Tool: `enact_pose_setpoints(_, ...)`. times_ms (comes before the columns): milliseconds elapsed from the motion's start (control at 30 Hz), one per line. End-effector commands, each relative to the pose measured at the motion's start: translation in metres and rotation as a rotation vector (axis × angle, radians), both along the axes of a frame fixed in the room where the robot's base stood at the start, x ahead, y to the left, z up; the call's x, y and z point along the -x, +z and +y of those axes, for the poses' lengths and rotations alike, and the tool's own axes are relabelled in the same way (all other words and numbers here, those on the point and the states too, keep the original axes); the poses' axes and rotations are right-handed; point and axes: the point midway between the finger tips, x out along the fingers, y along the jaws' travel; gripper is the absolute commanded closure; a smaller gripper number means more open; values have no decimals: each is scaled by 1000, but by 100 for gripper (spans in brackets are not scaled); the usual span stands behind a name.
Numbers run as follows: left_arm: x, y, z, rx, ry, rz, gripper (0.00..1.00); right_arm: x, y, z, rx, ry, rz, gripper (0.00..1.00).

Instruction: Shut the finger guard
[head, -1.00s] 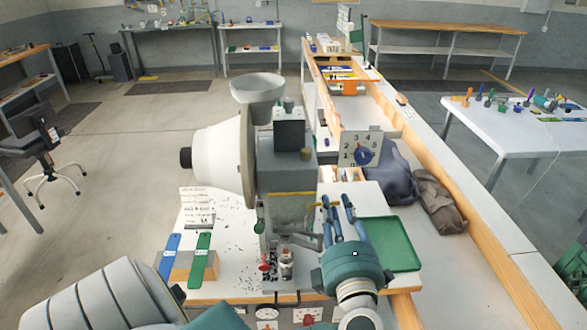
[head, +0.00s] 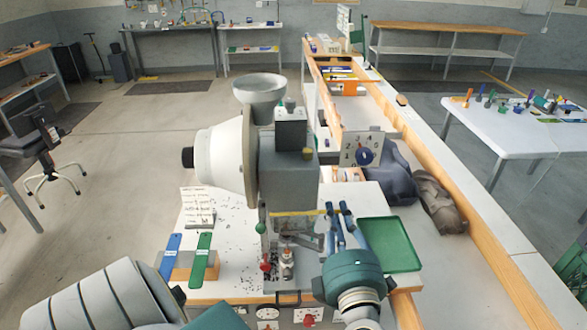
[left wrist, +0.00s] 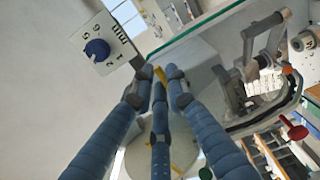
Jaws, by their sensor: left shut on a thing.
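The finger guard (head: 294,213) shows in the head view as a yellow-edged, see-through panel on the front of the grey press (head: 287,165). Its yellow edge crosses the press above the tooling (head: 287,258). My left gripper (head: 329,208), with blue fingers, is at the right end of that edge. In the left wrist view the fingertips (left wrist: 159,78) close around a small yellow piece (left wrist: 160,74), and a clear panel with a green edge (left wrist: 195,32) lies beyond them. The fingers hide most of the held piece. My right gripper is not in view.
A numbered dial plate (head: 361,149) stands right of the press. A green tray (head: 390,244) lies right of my gripper. A red knob (head: 266,267) is by the tooling. Blue and green strips (head: 202,258) lie at left, with small dark bits scattered on the white bench top.

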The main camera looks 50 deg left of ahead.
Motion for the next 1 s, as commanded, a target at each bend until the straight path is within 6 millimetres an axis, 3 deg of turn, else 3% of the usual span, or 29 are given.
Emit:
enact_pose_setpoints(33, 0, -8, -4, 7, -7, 16, 93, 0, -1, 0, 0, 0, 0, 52)
enact_pose_setpoints(1000, 14, -14, -19, 7, -5, 11, 93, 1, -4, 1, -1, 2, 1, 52)
